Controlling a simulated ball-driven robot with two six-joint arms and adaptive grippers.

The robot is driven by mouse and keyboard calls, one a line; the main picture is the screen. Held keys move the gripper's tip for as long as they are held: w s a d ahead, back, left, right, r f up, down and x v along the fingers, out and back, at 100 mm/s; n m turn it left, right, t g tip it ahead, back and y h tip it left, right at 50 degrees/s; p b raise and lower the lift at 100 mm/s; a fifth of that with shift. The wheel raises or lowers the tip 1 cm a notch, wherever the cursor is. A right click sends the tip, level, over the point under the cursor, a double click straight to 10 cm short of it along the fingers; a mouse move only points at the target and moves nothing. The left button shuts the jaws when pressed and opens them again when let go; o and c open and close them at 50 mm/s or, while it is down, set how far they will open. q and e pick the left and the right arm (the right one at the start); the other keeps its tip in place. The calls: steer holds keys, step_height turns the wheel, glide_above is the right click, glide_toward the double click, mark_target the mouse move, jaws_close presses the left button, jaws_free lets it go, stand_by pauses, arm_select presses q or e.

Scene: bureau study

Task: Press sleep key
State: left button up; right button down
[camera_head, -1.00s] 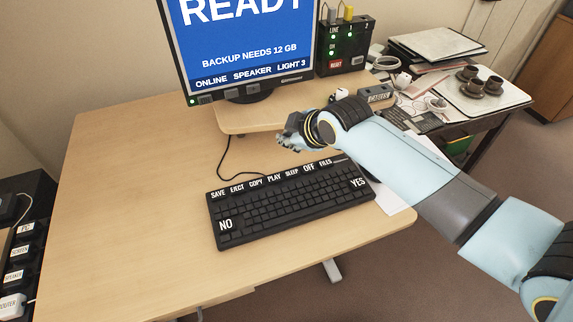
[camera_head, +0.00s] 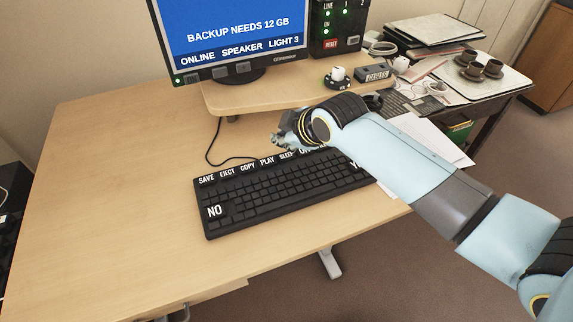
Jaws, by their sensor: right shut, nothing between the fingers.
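The black keyboard (camera_head: 275,197) lies on the wooden desk. Its top row carries white labels SAVE, EJECT, COPY, PLAY and SLEEP. The SLEEP key (camera_head: 287,156) sits toward the right of that row, its label partly covered by my right gripper (camera_head: 283,141). That gripper is shut and empty, over the keyboard's back edge close to the SLEEP label. I cannot tell whether it touches a key. The gripper and wrist hide the labels further right and part of the YES key. My left gripper is out of view.
A monitor (camera_head: 230,45) stands on a raised shelf (camera_head: 215,100) behind the keyboard. A black box with green lights (camera_head: 335,30) is beside it. A side table at right holds cups (camera_head: 493,68) and papers. The desk's left side (camera_head: 110,190) is clear.

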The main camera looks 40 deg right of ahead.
mark_target(284, 157)
step_height(284, 157, down, 2)
steer(key=shift+f+b, duration=0.25)
steer(key=shift+b, duration=0.15)
stand_by(1.1)
steer(key=shift+f, duration=0.4)
steer(key=shift+f, duration=0.5)
stand_by(0.6)
steer(key=shift+r, duration=0.1)
steer(key=shift+r+p, duration=0.8)
steer(key=shift+r, duration=0.05)
